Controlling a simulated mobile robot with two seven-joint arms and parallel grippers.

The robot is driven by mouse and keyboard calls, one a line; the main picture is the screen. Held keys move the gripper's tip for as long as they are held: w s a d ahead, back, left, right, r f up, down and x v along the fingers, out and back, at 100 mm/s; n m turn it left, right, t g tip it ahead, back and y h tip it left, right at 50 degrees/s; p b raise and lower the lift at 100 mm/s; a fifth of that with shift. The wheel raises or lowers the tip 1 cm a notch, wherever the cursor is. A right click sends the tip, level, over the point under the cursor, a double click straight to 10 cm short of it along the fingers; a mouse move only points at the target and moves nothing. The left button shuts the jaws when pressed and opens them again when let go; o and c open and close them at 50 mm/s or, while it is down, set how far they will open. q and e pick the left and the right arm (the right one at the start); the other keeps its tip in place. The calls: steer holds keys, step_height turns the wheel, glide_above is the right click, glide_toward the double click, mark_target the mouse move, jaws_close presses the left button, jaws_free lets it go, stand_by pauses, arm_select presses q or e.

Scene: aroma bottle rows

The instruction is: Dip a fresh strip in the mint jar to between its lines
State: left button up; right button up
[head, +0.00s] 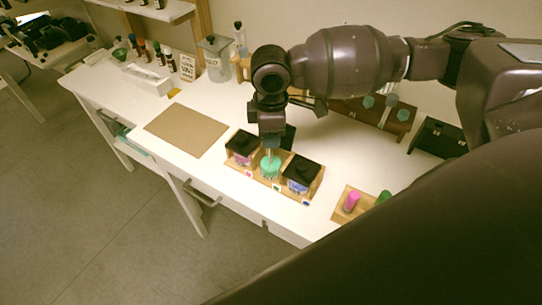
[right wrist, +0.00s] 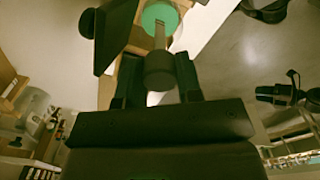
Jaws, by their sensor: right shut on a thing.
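The mint jar (head: 270,167) is the green one in the middle of a wooden tray (head: 262,180), with its green contents showing from above. My right gripper (head: 270,141) is upright over it, shut on a thin strip (head: 270,153) that points down at the jar. In the right wrist view the gripper (right wrist: 157,78) has its fingers on either side of the strip's dark, thick end (right wrist: 159,72). The strip's thin part (right wrist: 160,36) reaches over the green of the mint jar (right wrist: 158,14). I cannot tell how deep its tip is, and its lines are not discernible. My left gripper is not in view.
Black-lidded jars flank the mint jar: pink (head: 243,148) on the left, blue (head: 302,174) on the right. A brown mat (head: 186,130) lies left. A small wooden stand with a pink cylinder (head: 352,201) is at front right. A rack (head: 378,112) stands behind.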

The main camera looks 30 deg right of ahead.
steer(key=shift+r+p, duration=1.45)
steer(key=shift+r, duration=1.4)
